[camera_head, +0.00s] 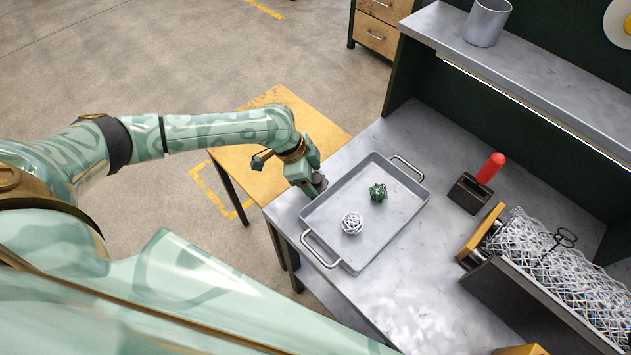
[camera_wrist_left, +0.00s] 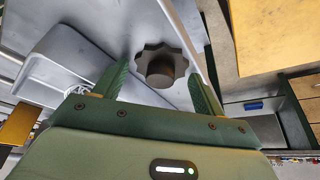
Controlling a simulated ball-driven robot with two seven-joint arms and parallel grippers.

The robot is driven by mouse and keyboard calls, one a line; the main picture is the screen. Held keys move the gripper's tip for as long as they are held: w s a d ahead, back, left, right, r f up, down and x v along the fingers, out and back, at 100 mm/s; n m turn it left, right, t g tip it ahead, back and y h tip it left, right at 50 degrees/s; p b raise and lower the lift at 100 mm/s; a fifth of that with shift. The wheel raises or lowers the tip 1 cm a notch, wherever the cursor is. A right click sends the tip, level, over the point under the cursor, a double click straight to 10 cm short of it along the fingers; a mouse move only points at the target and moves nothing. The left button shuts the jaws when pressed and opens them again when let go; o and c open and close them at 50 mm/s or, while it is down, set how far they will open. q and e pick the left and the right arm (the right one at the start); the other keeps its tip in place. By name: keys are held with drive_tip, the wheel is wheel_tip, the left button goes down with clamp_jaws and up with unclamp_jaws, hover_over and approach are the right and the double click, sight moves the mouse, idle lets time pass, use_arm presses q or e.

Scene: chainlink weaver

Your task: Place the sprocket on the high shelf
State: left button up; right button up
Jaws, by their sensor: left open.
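The sprocket (camera_wrist_left: 160,66), a dark grey toothed knob-like piece, stands on the metal bench top in the left wrist view. My left gripper (camera_wrist_left: 159,82) is open, with one green finger on each side of it; I cannot tell whether they touch it. In the head view the left gripper (camera_head: 312,187) is low at the bench's left corner, beside the tray, and mostly hides the sprocket. The high shelf (camera_head: 545,75) is a grey metal ledge above the back of the bench, at the upper right. My right gripper is not in view.
A metal tray (camera_head: 388,218) with handles holds a white wire ball (camera_head: 352,223) and a green ball (camera_head: 378,192). A red-handled tool (camera_head: 490,168) and a bin of chainlink mesh (camera_head: 570,270) stand to the right. A metal cup (camera_head: 486,22) occupies the shelf's left end.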

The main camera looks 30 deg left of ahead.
use_arm(q)
drive_tip(key=shift+r, duration=0.1)
drive_tip(key=c, duration=1)
drive_tip(key=shift+c, duration=0.2)
drive_tip(key=shift+r, duration=0.1)
